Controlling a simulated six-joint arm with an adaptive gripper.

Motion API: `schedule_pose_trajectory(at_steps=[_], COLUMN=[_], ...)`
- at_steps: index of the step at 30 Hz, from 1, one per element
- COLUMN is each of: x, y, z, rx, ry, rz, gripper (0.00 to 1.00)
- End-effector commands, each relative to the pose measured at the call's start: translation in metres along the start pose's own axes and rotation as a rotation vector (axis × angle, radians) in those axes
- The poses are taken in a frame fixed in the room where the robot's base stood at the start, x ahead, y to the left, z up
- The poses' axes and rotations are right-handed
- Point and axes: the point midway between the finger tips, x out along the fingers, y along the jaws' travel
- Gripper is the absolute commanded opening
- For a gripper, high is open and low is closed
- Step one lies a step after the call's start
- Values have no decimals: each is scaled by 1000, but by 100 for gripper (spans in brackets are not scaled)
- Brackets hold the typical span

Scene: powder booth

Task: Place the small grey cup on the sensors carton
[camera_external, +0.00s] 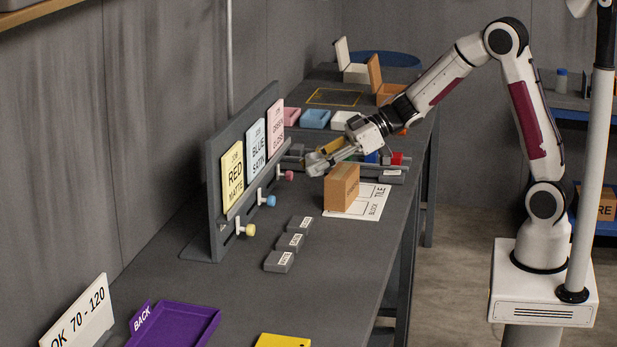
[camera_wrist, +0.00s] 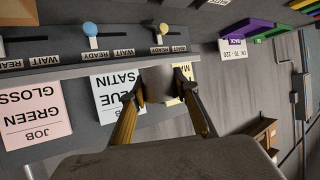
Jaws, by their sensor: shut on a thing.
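My gripper (camera_external: 322,161) is shut on the small grey cup (camera_wrist: 158,83), which sits between its two fingertips in the wrist view. In the external view the cup (camera_external: 315,164) shows at the end of the fingers, held above the bench near the sign board. A brown carton (camera_external: 341,188) stands upright on a white printed sheet, just below and to the right of the cup. The cup is apart from it. No label on this carton is readable, so I cannot tell whether it is the sensors carton. A brown box (camera_wrist: 263,134) shows at the lower right of the wrist view.
The sign board (camera_external: 214,195) with yellow, blue and pink job cards stands left of my gripper, with coloured knobs (camera_external: 250,229) along it. Small grey labelled blocks (camera_external: 289,242) lie in front. A purple tray (camera_external: 175,325) is at the near end. Bench between is clear.

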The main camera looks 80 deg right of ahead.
Motion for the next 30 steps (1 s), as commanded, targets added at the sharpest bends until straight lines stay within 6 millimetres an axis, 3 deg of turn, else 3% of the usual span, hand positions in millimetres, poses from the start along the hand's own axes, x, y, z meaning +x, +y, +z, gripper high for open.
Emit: schedule_pose_trajectory(at_steps=[6, 15, 23, 30], x=[-37, -92, -126, -124], y=[53, 114, 144, 144], z=[1, 7, 10, 14], rx=[42, 104, 142, 158], ry=[1, 1, 1, -1], rz=[95, 220, 299, 327], gripper=[8, 8, 8, 8])
